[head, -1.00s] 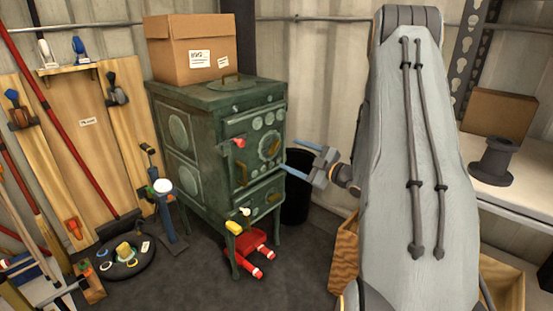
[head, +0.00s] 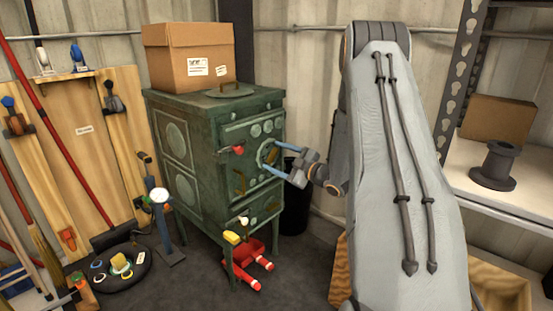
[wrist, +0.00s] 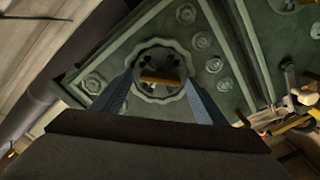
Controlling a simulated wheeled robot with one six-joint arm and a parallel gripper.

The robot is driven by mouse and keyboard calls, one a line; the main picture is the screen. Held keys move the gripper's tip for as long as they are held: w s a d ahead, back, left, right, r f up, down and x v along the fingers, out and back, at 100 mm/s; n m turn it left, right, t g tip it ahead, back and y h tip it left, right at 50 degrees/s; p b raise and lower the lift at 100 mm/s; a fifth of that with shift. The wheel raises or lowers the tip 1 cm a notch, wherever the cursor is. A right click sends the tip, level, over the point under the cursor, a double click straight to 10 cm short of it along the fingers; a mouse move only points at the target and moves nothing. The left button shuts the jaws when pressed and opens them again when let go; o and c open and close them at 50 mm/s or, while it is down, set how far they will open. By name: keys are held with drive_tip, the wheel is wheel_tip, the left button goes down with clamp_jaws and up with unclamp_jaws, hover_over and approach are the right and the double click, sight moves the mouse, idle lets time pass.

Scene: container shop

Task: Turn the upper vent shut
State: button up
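The green stove (head: 178,150) stands against the back wall. Its upper vent is a round, scalloped disc (wrist: 146,92) on the front, with a brass bar (wrist: 160,80) across its middle. In the wrist view the bar lies crosswise between my fingers. My gripper (head: 263,155) is open in front of the vent, with one blue finger towards each end of the bar. A gap shows at both sides of the bar; whether the tips touch the disc I cannot tell. In the head view the fingers partly hide the vent (head: 268,151).
A red knob (head: 238,150) sticks out left of the vent. A yellow-and-white-handled part and a red thing (head: 250,250) are at the stove's lower front. A cardboard box (head: 188,50) sits on top. A dark bin (head: 295,205) stands right of the stove.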

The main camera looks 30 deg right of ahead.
drive_tip(key=c, duration=0.9)
drive_tip(key=shift+o, duration=0.2)
drive_tip(key=shift+m+p, duration=0.4)
drive_tip(key=shift+p, duration=0.15)
drive_tip(key=m+p, duration=0.3)
drive_tip(key=p, duration=0.1)
drive_tip(key=shift+r+m, duration=0.15)
drive_tip(key=shift+m, duration=0.15)
drive_tip(key=shift+d+m+p, duration=0.1)
drive_tip(key=shift+m+p, duration=1.55)
drive_tip(key=shift+m, duration=0.65)
drive_tip(key=o, duration=1)
drive_tip(key=shift+o, duration=0.2)
drive_tip(key=shift+s+d, duration=0.1)
